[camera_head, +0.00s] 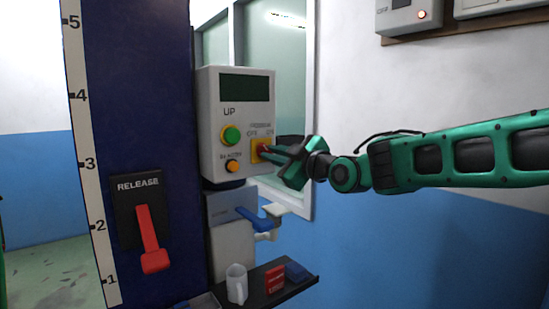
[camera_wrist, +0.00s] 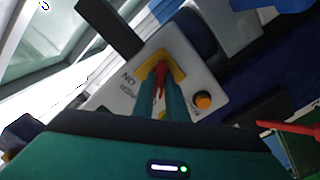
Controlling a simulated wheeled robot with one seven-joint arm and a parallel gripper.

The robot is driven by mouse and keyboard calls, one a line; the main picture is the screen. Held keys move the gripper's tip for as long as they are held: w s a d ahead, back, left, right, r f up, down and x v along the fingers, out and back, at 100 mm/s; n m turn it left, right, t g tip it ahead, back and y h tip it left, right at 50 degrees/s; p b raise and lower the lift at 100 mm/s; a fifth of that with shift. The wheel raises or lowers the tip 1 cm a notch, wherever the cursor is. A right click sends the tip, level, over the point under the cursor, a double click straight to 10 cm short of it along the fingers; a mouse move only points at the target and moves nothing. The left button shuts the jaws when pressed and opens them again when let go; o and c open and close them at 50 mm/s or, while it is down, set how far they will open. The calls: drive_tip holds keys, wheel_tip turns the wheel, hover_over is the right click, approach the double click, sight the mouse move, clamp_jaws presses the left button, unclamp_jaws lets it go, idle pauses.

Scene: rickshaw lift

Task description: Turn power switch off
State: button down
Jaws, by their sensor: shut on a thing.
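The power switch (camera_head: 256,150) is a red knob on a yellow plate, at the lower right of the grey control box (camera_head: 208,115). My green gripper (camera_head: 270,151) reaches it from the right, with its fingertips at the red knob. In the wrist view, my gripper (camera_wrist: 162,90) has its two fingers closed on either side of the red knob of the power switch (camera_wrist: 161,70). The fingers partly hide the knob, and I cannot tell clearly which label it points to. The "ON" label shows beside the plate in the wrist view.
A green button (camera_head: 231,135) and an orange button (camera_head: 232,166) sit left of the switch. A red release lever (camera_head: 148,235) is on the blue column.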

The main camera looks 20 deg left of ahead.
drive_tip(key=shift+w+d+f, duration=0.25)
drive_tip(key=shift+w+f, duration=0.05)
drive_tip(key=shift+f, duration=0.05)
drive_tip(key=c, duration=1.8)
unclamp_jaws()
drive_tip(key=shift+o, duration=0.2)
drive_tip(key=shift+s+a+r, duration=0.1)
drive_tip(key=shift+a+r, duration=0.05)
drive_tip(key=shift+s, duration=0.1)
drive_tip(key=v, duration=1)
drive_tip(key=shift+d, duration=0.35)
drive_tip(key=shift+s, duration=0.1)
